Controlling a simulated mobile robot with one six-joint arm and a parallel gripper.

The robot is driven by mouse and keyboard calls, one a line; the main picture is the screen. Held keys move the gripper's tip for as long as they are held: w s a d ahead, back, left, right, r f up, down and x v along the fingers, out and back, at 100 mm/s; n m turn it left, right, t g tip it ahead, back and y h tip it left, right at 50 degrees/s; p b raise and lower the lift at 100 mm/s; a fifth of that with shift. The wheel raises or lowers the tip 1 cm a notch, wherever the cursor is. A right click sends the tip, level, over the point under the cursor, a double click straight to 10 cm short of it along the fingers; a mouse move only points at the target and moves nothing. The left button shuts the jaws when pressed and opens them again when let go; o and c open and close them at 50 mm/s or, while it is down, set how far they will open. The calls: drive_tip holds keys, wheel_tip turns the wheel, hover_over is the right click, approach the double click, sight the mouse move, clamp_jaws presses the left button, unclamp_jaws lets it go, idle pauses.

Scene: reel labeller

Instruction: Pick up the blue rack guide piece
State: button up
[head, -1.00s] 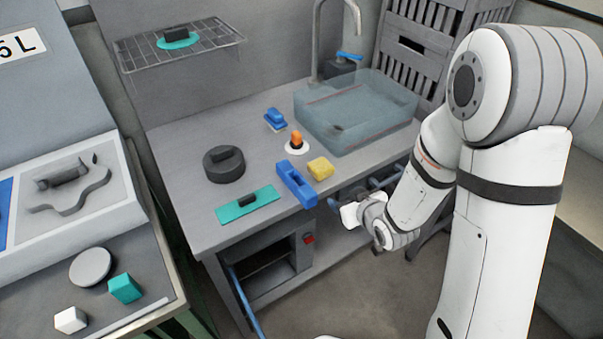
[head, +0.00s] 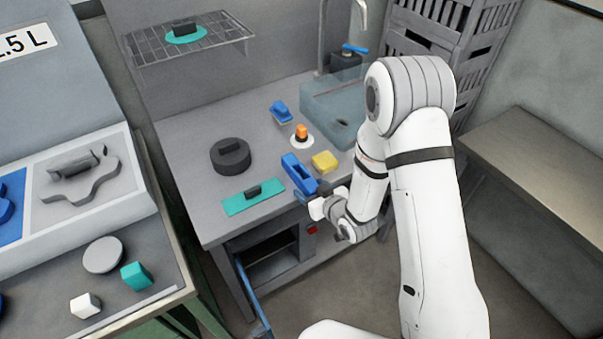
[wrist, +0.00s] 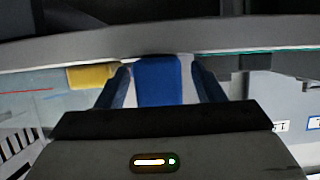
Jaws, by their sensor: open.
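A long blue piece (head: 298,173), which I take as the rack guide piece, lies at the front edge of the grey bench in the head view. My gripper (head: 317,197) is beside its near end, low at the bench's front edge. In the wrist view the blue piece (wrist: 158,84) shows between the two dark blue fingers of my gripper (wrist: 160,70). The fingers are apart, with a gap visible on the piece's right side. My gripper is open. The exact depth of the piece between the fingers cannot be told. A smaller blue piece (head: 281,111) sits farther back.
A yellow block (head: 325,161) lies close on the right, a teal plate with a dark handle (head: 253,197) on the left. A dark round weight (head: 230,156), an orange-topped knob (head: 301,135) and a clear basin (head: 335,112) stand behind. A wire shelf (head: 150,47) hangs above.

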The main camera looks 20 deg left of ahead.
drive_tip(key=shift+a, duration=0.1)
drive_tip(key=c, duration=1.2)
drive_tip(key=shift+c, duration=0.5)
drive_tip(key=shift+r, duration=0.15)
